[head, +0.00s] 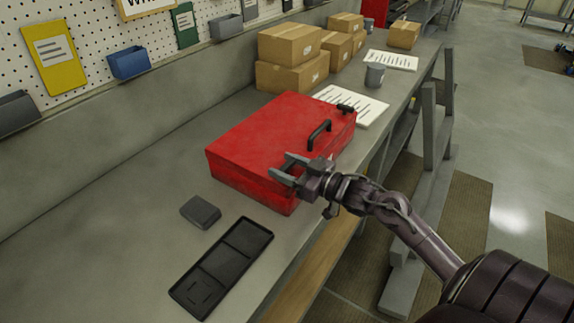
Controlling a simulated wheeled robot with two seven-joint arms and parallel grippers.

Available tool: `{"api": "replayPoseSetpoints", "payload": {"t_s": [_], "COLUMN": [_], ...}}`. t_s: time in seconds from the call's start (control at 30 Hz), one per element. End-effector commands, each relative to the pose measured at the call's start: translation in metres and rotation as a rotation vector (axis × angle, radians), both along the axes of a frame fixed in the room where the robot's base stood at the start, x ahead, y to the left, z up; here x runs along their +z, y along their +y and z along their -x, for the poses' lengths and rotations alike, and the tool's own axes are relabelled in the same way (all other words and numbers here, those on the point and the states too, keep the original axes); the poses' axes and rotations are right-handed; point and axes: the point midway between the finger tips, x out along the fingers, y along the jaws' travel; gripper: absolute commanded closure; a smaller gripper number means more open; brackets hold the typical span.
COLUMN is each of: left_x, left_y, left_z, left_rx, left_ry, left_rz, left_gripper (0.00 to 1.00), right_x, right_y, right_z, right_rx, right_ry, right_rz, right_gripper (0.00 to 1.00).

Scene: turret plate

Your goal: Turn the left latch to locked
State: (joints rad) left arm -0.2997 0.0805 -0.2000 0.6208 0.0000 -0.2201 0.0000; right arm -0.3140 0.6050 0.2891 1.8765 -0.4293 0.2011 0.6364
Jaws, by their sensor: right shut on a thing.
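A red case (262,140) lies shut on the workbench, with a black handle (319,135) near its front edge. A small black latch (346,108) sits at the far right end of that edge. My right gripper (280,169) is at the near left end of the same edge, its fingers reaching over the lid. It is shut on the left latch there. The gripper covers that latch, so I cannot tell how it is turned. My left gripper is not in view.
A black compartment tray (222,262) and a small dark grey block (200,211) lie left of the case. Cardboard boxes (290,60), a paper sheet (352,106) and a grey cup (375,75) stand behind. A pegboard wall (100,35) borders the bench.

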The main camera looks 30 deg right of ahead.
Motion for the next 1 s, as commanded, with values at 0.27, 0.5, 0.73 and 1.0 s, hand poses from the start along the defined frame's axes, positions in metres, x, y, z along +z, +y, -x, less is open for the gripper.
{"api": "replayPoseSetpoints", "payload": {"t_s": [0.27,0.5,0.73,1.0], "left_x": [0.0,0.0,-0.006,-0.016], "left_y": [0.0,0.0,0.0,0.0], "left_z": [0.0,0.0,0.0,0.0], "left_rx": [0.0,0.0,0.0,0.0], "left_ry": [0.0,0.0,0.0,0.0], "left_rz": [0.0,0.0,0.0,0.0], "left_gripper": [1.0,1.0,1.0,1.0], "right_x": [0.002,0.001,-0.002,-0.001], "right_y": [0.0,0.0,-0.008,-0.025], "right_z": [0.0,0.0,0.018,0.057], "right_rx": [-0.001,-0.001,-0.002,-0.002], "right_ry": [-0.004,-0.001,0.001,0.0], "right_rz": [0.001,0.001,0.003,0.001], "right_gripper": [0.25,0.25,0.25,0.25]}}
